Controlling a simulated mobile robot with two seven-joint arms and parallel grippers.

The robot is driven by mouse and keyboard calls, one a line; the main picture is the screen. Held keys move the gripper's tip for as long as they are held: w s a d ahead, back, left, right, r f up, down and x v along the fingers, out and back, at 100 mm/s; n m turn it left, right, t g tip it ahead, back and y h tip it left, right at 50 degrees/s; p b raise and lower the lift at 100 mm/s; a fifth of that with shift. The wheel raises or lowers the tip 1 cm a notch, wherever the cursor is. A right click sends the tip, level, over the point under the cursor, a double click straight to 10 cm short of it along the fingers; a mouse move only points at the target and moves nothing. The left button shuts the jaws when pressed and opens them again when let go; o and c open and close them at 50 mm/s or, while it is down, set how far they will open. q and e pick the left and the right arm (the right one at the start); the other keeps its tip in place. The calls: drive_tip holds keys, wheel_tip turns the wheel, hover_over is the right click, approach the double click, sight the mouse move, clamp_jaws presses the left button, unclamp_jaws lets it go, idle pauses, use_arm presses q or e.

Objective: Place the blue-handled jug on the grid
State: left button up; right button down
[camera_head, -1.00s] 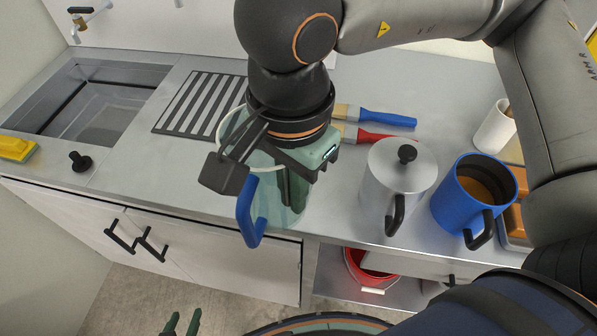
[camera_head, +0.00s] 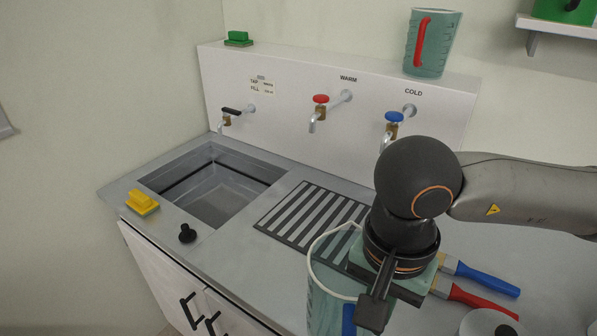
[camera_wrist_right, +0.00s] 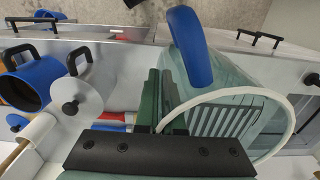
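The blue-handled jug (camera_head: 322,308) is translucent teal with a pale rim. It is at the bottom of the head view, partly cut off, on the near side of the grid. The grid (camera_head: 300,214) is a dark striped panel in the counter, right of the sink. My right gripper (camera_wrist_right: 160,105) is at the jug's rim, its fingers close together with the wall seemingly between them. In the right wrist view the blue handle (camera_wrist_right: 190,48) stands beyond the fingers. I cannot tell whether the jug's base touches the counter. My left gripper is out of view.
The sink (camera_head: 215,185) is left of the grid, with a yellow sponge block (camera_head: 142,202) and black knob (camera_head: 187,233) nearby. A red-handled jug (camera_head: 432,45) stands on the ledge. The grid is bare.

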drive_tip(key=w+d+f+n+p, duration=0.3)
drive_tip(key=w+d+f+n, duration=0.2)
drive_tip(key=d, duration=0.5)
drive_tip(key=shift+w+f+n, duration=0.3)
drive_tip(key=shift+w+n, duration=0.35)
drive_tip(key=shift+n, duration=0.35)
